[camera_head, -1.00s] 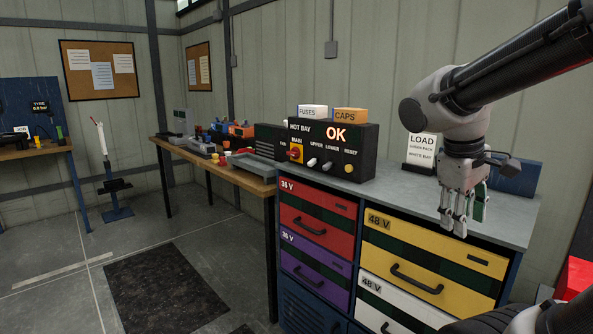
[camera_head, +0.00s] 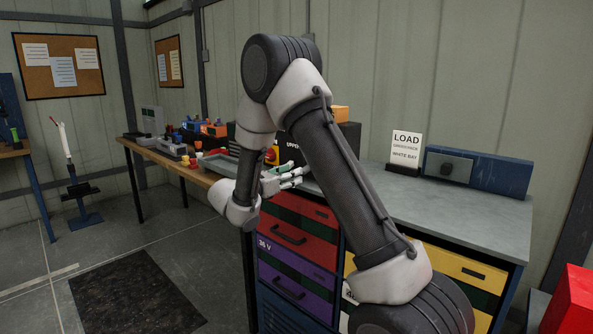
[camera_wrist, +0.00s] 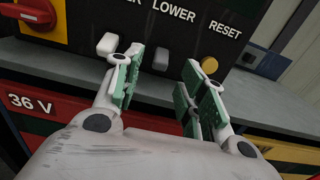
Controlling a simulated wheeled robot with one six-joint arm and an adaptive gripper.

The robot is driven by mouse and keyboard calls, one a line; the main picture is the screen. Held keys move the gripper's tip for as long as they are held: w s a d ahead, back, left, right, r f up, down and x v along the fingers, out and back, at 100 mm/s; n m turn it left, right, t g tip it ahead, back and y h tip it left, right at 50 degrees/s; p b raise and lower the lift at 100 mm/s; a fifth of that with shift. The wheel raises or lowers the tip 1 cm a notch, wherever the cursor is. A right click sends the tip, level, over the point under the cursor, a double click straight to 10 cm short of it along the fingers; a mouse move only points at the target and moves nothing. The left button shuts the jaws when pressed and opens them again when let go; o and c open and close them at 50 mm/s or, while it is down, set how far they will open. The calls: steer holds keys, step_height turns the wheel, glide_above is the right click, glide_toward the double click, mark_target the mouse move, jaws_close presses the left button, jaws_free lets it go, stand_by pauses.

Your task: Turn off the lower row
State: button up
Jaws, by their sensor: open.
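The HOT BAY control box (camera_head: 350,136) stands on the cabinet top, mostly hidden behind my arm in the head view. In the wrist view its dark front (camera_wrist: 140,28) shows the LOWER label with a grey switch (camera_wrist: 162,58) below it. A white switch (camera_wrist: 107,43) sits left of it, under a label cut to "ER". The yellow RESET button (camera_wrist: 209,65) is to the right. My gripper (camera_wrist: 160,84) is open and empty, facing the panel, with the grey switch showing between its green-padded fingers. Contact cannot be told. The head view shows the gripper (camera_head: 284,176) before the box.
A red and yellow MAIN knob (camera_wrist: 38,12) is at the panel's left. A tray (camera_head: 222,165) lies left on the bench.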

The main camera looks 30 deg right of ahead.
steer(key=x, duration=0.6)
steer(key=shift+d, duration=0.4)
steer(key=shift+c, duration=0.2)
